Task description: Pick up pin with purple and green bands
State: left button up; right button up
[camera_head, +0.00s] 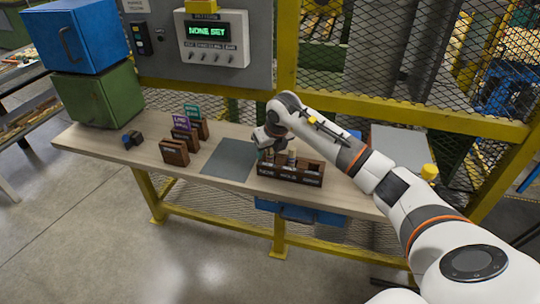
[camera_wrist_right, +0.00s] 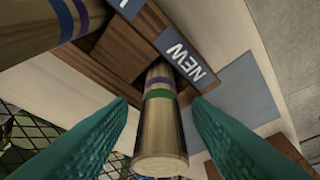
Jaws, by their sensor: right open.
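The pin with purple and green bands (camera_wrist_right: 160,125) stands in a slot of the brown wooden rack (camera_head: 290,179), by a label reading NEW. In the right wrist view its pale round end faces the camera. My right gripper (camera_head: 268,146) is over the rack's left part. Its teal fingers (camera_wrist_right: 158,108) are open, one on each side of the banded pin, with visible gaps. In the head view the gripper partly hides the pins there. My left gripper is not in view.
Another pin (camera_wrist_right: 45,25) with a purple-blue band is close by at the upper left of the wrist view. A grey mat (camera_head: 229,160) lies left of the rack. Small brown card holders (camera_head: 175,153) and green and blue bins (camera_head: 98,96) stand farther left.

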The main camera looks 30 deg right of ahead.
grip_shut()
jog(key=shift+r, duration=0.15)
notch_tip(320, 180, up, 8)
jog(key=shift+r+b, duration=0.2)
jog(key=shift+b, duration=0.75)
jog(key=shift+r, duration=0.7)
jog(key=s+a+f+n+g+y, duration=0.25)
jog(key=s+a+n, duration=0.35)
jog(key=n, duration=0.4)
jog(key=s+a+f+n+g+y, duration=0.2)
jog(key=s+a+f+n+y, duration=0.15)
jog(key=a+n, duration=0.5)
jog(key=s+a+f+n+g+h, duration=0.2)
jog(key=s+n, duration=0.5)
jog(key=n, duration=0.2)
jog(key=s+a+f+n+g+h, duration=0.1)
jog(key=s+a+n+g+h, duration=0.1)
jog(key=s+n, duration=0.5)
jog(key=shift+s+f+n+g+h, duration=0.25)
jog(key=shift+f+n+g+h, duration=0.15)
jog(key=shift+n+h, duration=0.6)
